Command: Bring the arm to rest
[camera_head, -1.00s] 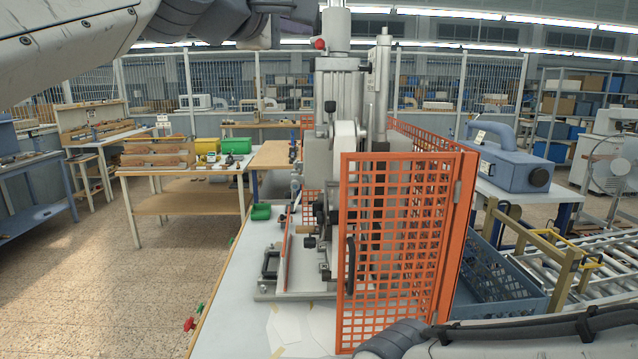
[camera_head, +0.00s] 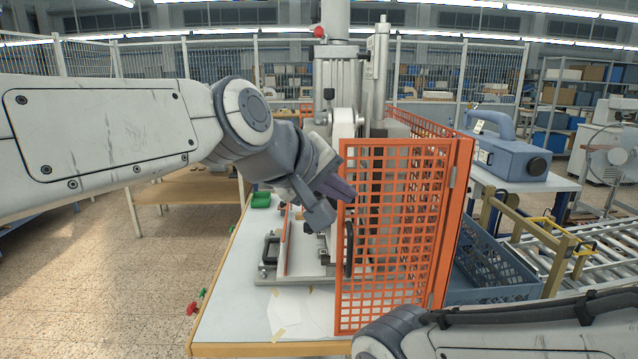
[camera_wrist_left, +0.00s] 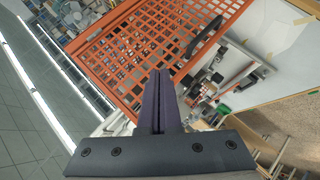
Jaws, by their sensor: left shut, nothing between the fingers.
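My left arm comes in from the left in the head view, across the front of the work area. Its gripper (camera_head: 333,190) is in front of the left edge of the orange mesh guard (camera_head: 395,230), above the white table. In the left wrist view the two purple-grey fingers (camera_wrist_left: 160,80) lie together with nothing between them, and the orange guard (camera_wrist_left: 130,45) shows beyond them. I cannot tell whether they touch the guard. My right arm shows at the bottom right of the head view, but its gripper is out of view.
The stamping machine (camera_head: 340,85) stands on the white table (camera_head: 235,315) behind the guard. A blue crate (camera_head: 495,270) and a roller conveyor (camera_head: 590,245) are at right. A blue device (camera_head: 510,155) sits on a table behind. Open floor (camera_head: 90,290) lies at left.

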